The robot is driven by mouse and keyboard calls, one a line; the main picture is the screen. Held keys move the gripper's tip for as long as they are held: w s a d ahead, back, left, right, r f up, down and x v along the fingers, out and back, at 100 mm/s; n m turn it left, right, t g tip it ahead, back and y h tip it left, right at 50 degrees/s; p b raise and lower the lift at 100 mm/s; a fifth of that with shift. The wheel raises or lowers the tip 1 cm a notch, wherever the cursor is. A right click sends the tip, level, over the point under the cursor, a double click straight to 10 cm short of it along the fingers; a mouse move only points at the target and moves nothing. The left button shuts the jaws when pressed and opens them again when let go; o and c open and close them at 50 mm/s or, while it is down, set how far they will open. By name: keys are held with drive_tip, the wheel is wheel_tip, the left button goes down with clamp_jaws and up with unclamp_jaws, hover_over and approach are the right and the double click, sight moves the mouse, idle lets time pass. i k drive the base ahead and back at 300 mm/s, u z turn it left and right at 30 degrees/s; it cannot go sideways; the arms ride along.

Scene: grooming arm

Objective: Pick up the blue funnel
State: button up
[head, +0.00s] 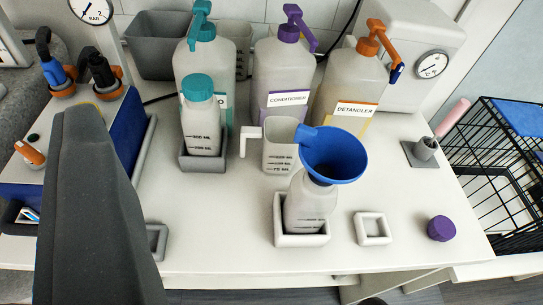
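The blue funnel (345,160) sits in the mouth of a translucent bottle (307,205), its wide cone tilted up and to the right. A blue tab sticks out at its upper left. The bottle stands in a white square holder (301,238) near the table's front edge. My gripper (90,125) shows as a dark grey shape at the left, well apart from the funnel. I cannot make out two separate fingertips or whether it is open or shut.
Behind the funnel are a measuring jug (281,150) and large pump bottles, one labelled conditioner (283,85). An empty white holder (372,229) and a purple cap (440,228) lie to the right. A teal-capped bottle (201,125) stands left. The table between is clear.

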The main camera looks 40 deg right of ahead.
sight(335, 148)
drive_tip(key=z, duration=0.75)
